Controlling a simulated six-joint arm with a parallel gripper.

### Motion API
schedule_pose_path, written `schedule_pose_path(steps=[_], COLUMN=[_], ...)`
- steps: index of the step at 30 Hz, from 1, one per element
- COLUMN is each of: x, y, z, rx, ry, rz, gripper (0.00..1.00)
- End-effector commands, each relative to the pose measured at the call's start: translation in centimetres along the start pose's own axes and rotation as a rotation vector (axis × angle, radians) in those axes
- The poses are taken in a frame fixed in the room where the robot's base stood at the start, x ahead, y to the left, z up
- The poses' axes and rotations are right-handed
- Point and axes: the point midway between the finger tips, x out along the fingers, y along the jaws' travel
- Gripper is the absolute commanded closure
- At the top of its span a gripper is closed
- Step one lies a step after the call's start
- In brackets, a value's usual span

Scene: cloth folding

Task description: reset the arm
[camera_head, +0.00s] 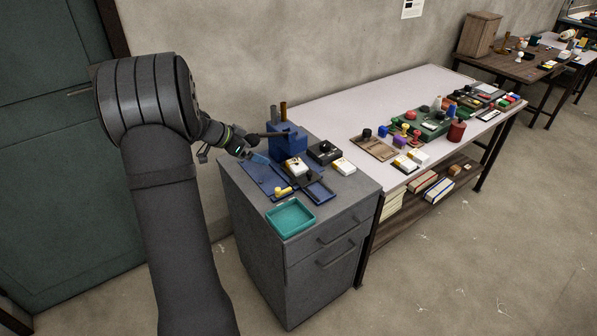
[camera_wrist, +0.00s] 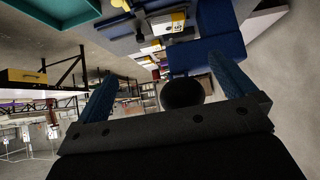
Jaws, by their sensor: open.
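My gripper (camera_head: 256,150) is at the left edge of the grey cabinet top in the head view, beside the blue holder block (camera_head: 286,140). In the wrist view my gripper (camera_wrist: 162,68) shows two blue fingers spread apart with nothing pinched between them. A dark round end (camera_wrist: 182,93), seemingly of a handle, shows between the fingers in that view. I cannot tell whether it touches them. The dark handle (camera_head: 272,134) sticks out of the blue block toward my gripper in the head view. My arm is bent, with the wrist low over the cabinet.
The grey cabinet (camera_head: 260,240) carries a blue tray (camera_head: 262,178), a teal tray (camera_head: 290,217), a yellow piece (camera_head: 283,191) and small boxes. A long white table (camera_head: 330,105) with many items stands to the right. The wall is close behind; open floor lies in front.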

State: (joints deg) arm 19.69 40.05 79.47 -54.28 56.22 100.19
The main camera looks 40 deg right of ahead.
Motion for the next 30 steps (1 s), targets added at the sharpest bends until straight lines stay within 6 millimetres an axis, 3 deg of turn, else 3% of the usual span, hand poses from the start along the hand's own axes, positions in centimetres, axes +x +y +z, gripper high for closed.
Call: schedule_pose_path(steps=[7, 15, 21, 30], x=[-1.5, -6.7, -9.4, -10.0], y=[-0.1, -0.1, -0.1, 0.0], z=[0.0, 0.0, 0.0, 0.0], rx=[0.000, 0.000, 0.000, 0.000], ry=[0.001, 0.001, 0.001, 0.000], rz=[-0.003, -0.004, -0.003, 0.001], gripper=[0.00, 0.00, 0.00, 0.00])
